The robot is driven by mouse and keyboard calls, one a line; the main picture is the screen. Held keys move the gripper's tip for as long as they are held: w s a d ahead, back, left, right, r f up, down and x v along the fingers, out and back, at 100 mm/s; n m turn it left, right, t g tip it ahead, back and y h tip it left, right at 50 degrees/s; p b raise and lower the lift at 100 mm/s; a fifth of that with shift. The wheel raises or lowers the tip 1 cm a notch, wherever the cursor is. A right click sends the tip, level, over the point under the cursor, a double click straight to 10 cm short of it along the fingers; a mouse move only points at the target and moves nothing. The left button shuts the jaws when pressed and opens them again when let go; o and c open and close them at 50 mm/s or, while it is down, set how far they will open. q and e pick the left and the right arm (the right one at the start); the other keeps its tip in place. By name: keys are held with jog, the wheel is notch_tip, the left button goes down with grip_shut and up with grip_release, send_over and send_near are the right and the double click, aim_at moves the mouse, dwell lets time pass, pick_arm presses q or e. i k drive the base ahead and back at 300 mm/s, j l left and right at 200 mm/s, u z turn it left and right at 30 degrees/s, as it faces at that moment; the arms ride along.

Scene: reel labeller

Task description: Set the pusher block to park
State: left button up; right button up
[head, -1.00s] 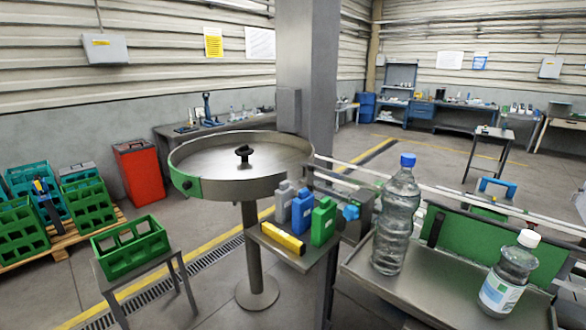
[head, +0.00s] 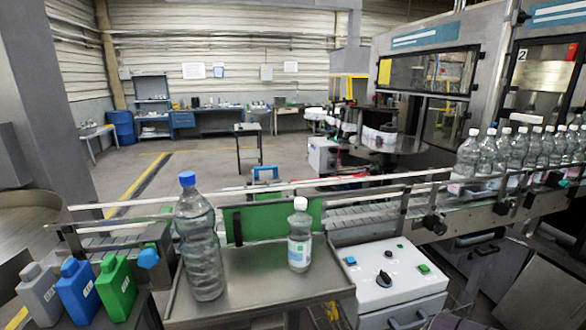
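I cannot tell for sure which part is the pusher block. A green plate (head: 268,222) stands upright beside the conveyor, behind a steel tray table (head: 240,283). A blue handle-like part (head: 265,173) shows beyond the conveyor rails. A white control box (head: 392,280) right of the tray table has a black rotary knob (head: 384,278), a blue button (head: 350,261) and a green button (head: 423,268). Any park marking is too small to read.
A large clear bottle (head: 200,240) with a blue cap and a smaller labelled bottle (head: 299,237) stand on the tray table. Grey, blue and green jugs (head: 117,288) stand at lower left. The conveyor (head: 350,214) carries several bottles at right.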

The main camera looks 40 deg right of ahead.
aim_at(262, 175)
jog(key=i+j+z, duration=0.1)
jog(key=z, duration=0.35)
jog(key=i+j+z, duration=0.1)
jog(key=z, duration=0.35)
jog(key=j+z, duration=0.25)
jog(key=z, duration=0.15)
jog(key=i+j+z, duration=0.1)
jog(key=z, duration=0.35)
jog(key=j+z, duration=0.4)
jog(key=i+j+z, duration=0.1)
jog(key=j+z, duration=0.3)
jog(key=l, duration=0.15)
